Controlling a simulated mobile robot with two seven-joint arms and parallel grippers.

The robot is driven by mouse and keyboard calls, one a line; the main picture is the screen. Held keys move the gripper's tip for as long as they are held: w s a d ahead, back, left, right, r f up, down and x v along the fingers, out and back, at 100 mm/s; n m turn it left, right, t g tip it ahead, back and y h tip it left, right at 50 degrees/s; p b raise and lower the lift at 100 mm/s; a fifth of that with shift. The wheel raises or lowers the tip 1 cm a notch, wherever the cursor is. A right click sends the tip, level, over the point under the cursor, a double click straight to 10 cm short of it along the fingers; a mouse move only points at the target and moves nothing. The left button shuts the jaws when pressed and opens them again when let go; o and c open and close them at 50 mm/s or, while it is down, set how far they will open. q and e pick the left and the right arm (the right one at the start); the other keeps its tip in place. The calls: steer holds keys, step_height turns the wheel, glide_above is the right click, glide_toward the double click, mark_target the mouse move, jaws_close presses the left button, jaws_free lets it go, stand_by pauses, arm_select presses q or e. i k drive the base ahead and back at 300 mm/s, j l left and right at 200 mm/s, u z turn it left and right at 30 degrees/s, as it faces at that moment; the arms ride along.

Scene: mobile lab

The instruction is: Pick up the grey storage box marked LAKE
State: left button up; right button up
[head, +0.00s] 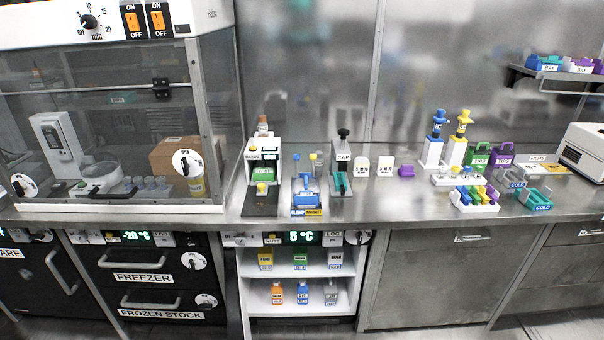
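I cannot make out a box marked LAKE in the head view. Small labelled containers stand on the white shelves of the open 5 °C compartment (297,308) below the bench. A grey container (330,288) stands at the right of the lower shelf, but its label is too small to read. Beside it are a blue container (303,290) and an orange one (277,292). The upper shelf holds a yellow box (265,258), a green box (300,257) and a purplish box (335,256). Neither of my grippers is in view.
Shut FREEZER (145,277) and FROZEN STOCK (165,301) drawers are left of the compartment. The steel bench (375,208) above carries several devices, racks and coloured carriers. A glass-fronted cabinet (105,120) stands at left. Bare bench shows along the front edge.

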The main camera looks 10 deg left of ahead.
mark_target(330, 286)
steer(key=j, duration=0.65)
steer(key=k+j+z, duration=0.1)
steer(key=j, duration=0.5)
steer(key=j+z, duration=0.1)
steer(key=j, duration=0.55)
steer(key=i+l+u, duration=0.25)
steer(key=l, duration=1.1)
steer(key=k+l+u, duration=0.1)
steer(key=l+u, duration=0.15)
steer(key=l, duration=1.05)
